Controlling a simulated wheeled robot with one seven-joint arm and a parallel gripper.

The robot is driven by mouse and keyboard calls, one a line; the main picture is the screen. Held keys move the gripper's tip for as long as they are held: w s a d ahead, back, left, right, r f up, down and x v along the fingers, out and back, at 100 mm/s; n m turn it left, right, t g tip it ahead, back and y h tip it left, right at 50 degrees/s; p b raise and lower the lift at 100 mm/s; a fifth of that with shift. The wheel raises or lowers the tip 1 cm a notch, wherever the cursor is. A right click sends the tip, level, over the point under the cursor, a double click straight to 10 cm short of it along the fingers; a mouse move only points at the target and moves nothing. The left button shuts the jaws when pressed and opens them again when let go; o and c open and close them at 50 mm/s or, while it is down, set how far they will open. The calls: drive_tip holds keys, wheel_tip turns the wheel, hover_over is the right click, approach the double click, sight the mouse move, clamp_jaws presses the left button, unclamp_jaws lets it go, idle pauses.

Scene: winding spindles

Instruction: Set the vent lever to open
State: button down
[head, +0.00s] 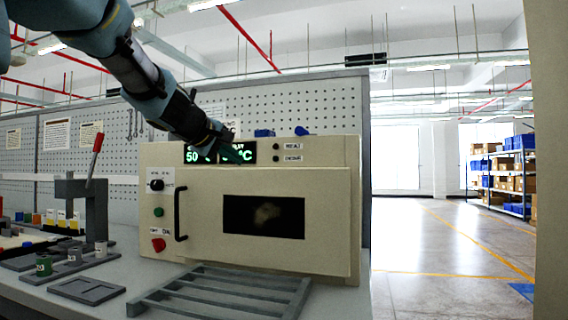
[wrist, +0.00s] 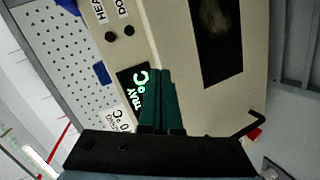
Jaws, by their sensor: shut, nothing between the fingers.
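The cream oven (head: 190,215) stands on the bench, its door closed, with a dark window (head: 263,216) and a black bar handle (head: 180,214). No part in view is clearly marked as the vent lever. Two small blue pieces show at the oven's top edge, one at the left (head: 264,132) and one at the right (head: 303,130); I cannot tell whether either is the lever. My gripper (head: 236,150) is shut and empty, in front of the lit display at the oven's upper front. In the wrist view its dark green fingers (wrist: 161,100) are together and partly cover the display (wrist: 138,90).
A black knob (head: 156,185), green button (head: 159,212) and red button (head: 158,244) sit left of the door. A grey slatted rack (head: 220,292) lies before the oven. A press with a red-tipped handle (head: 97,142) stands at left. A pegboard (head: 330,100) is behind.

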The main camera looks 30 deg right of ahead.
sight(304, 134)
drive_tip(key=s+d+r+t+h+b, duration=0.1)
drive_tip(key=s+d+r+h+b, duration=0.2)
drive_tip(key=r, duration=0.6)
drive_tip(key=w+d+f+p, duration=0.1)
drive_tip(key=w+d+p, duration=0.1)
drive_tip(key=d, duration=1)
drive_tip(key=shift+w+d+n+h+p, duration=0.2)
drive_tip(key=shift+w+n+h+p, duration=0.15)
drive_tip(key=shift+w, duration=0.5)
drive_tip(key=shift+f, duration=0.1)
drive_tip(key=shift+s+d+f+n+t+b, duration=0.1)
drive_tip(key=shift+s+d+n+t+b, duration=0.2)
drive_tip(key=shift+t+b, duration=0.1)
drive_tip(key=shift+s+d+t+y, duration=0.15)
drive_tip(key=shift+t+y, duration=0.15)
drive_tip(key=shift+y, duration=0.15)
